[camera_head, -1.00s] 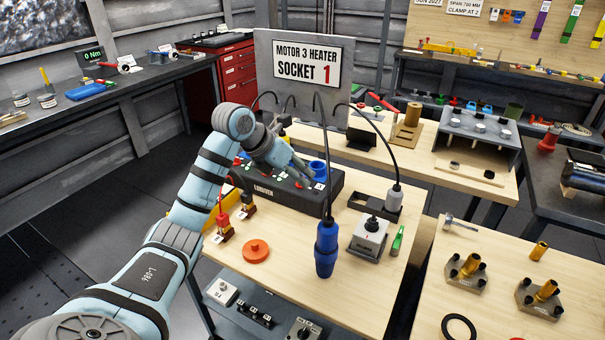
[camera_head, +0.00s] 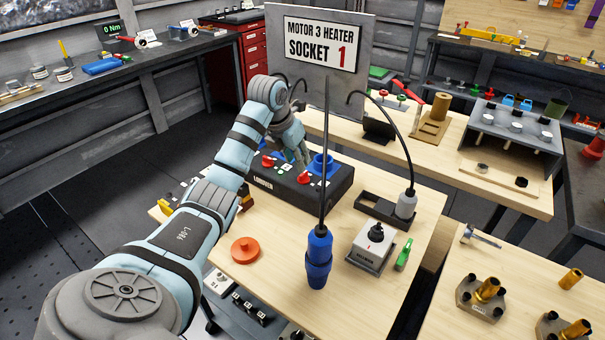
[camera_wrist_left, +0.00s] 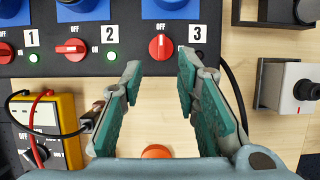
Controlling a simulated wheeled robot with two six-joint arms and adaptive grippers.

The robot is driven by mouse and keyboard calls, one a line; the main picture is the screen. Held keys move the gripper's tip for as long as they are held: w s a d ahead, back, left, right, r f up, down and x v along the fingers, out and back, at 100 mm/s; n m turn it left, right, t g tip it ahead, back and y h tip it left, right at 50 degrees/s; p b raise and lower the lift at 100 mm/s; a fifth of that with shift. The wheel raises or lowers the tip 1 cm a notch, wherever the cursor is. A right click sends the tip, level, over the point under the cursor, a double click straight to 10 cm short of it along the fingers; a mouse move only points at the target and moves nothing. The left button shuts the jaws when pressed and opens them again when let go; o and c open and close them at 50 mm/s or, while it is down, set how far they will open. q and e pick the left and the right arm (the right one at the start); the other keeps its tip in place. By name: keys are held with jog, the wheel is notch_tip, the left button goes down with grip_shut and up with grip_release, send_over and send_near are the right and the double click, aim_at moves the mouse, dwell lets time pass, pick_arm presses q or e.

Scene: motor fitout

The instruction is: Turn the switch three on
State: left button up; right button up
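The black switch box (camera_head: 290,190) stands on the wooden table. In the left wrist view, switch three (camera_wrist_left: 161,47) is a red knob with its white mark upright, towards OFF. The lamp (camera_wrist_left: 200,55) beside it is dark. My right gripper is not in view.
Blue sockets (camera_wrist_left: 182,8) line the box above the switches. A yellow meter (camera_wrist_left: 50,130) with leads lies left of the gripper. A hanging blue plug (camera_head: 318,258), an orange disc (camera_head: 246,250) and a white switch unit (camera_head: 371,246) are nearby.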

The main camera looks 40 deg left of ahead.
aim_at(303, 176)
pick_arm(q)
jog(key=x, duration=0.7)
jog(key=shift+w+d, duration=0.1)
jog(key=shift+w, duration=0.15)
jog(key=shift+s, duration=0.1)
grip_shut()
